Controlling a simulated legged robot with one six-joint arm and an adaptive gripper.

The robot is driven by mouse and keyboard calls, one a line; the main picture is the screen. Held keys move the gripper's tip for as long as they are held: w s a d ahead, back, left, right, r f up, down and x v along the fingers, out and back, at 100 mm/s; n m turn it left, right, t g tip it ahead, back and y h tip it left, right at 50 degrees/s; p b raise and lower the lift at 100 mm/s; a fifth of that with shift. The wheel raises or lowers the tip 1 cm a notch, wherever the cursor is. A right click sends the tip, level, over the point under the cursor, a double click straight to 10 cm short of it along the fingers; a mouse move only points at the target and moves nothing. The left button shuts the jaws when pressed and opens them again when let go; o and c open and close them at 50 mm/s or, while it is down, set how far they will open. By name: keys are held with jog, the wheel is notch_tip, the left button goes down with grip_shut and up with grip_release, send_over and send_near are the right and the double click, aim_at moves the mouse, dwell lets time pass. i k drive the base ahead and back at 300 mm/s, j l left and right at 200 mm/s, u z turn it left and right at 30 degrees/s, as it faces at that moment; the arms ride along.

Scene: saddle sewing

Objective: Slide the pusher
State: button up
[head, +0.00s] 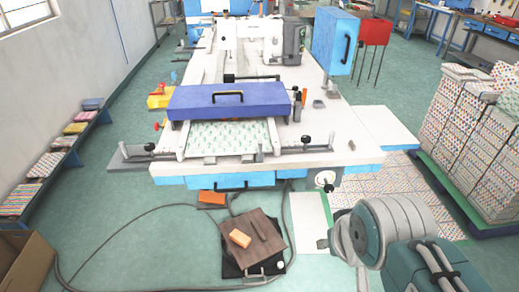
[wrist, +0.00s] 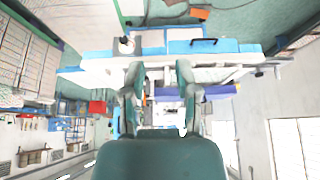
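A long purple-blue block with a dark handle on top (head: 235,100) lies across the white sewing table (head: 345,138) in the head view. It looks like the pusher, but I cannot be sure. A patterned green-white sheet (head: 228,137) lies in front of it between white rails. In the wrist view, which is upside down, the block (wrist: 217,92) shows partly behind my gripper (wrist: 159,70). The gripper's two fingers are spread apart with nothing between them, and it is away from the block. In the head view only my arm shows at lower right.
A blue box (head: 335,42) and a red cabinet (head: 374,31) stand at the back right. Stacked patterned sheets (head: 468,115) stand at right. A shelf (head: 55,160) runs along the left wall.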

aim_at(260, 155)
jog(key=i+j, duration=0.2)
jog(key=i, duration=0.3)
jog(key=i+j, duration=0.2)
jog(key=i, duration=0.3)
